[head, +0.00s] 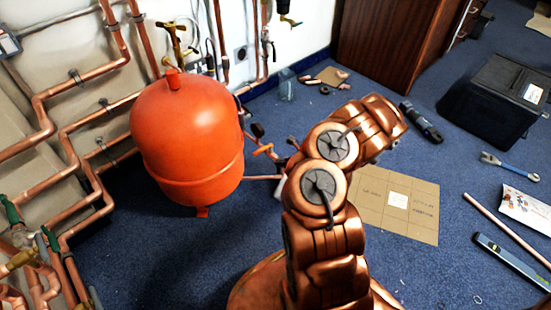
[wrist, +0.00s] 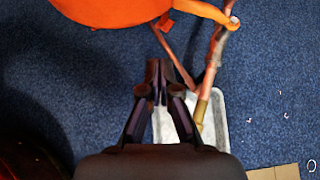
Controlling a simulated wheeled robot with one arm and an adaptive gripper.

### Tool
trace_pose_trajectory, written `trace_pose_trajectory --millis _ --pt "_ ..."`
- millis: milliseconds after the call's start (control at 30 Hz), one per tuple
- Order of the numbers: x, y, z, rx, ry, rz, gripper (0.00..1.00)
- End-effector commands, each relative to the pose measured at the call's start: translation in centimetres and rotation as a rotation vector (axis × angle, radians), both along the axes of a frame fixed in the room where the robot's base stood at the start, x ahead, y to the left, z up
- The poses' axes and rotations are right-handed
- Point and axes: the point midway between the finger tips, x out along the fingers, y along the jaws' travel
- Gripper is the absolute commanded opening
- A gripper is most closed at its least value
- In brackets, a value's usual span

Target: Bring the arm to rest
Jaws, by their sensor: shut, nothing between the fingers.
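My arm is folded in the middle of the head view, its copper-coloured links rising from the base. My gripper (wrist: 160,82) shows in the wrist view, with its two dark fingers together and nothing between them. It is above the blue carpet, overlapping a pale tray (wrist: 221,122) in that picture. In the head view I cannot clearly make out the gripper's fingers beside the arm.
A red tank (head: 187,135) stands left of my arm, its edge also in the wrist view (wrist: 110,10). Copper pipes (head: 100,70) line the left wall. Flat cardboard (head: 372,216), a black box (head: 497,98) and a blue level (head: 512,262) lie right.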

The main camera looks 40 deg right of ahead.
Motion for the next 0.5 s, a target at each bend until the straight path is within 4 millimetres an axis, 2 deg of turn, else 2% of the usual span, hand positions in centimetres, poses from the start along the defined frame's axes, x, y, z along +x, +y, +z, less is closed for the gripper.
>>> trace_pose_trajectory --millis 33,200,500 --pt "-0.5 -0.1 0.6 0.003 -0.001 -0.003 0.0" --pt "-1.5 -0.3 1.1 0.002 0.0 -0.003 0.0" --pt "-1.8 -0.4 1.2 0.0 0.0 -0.004 0.0"
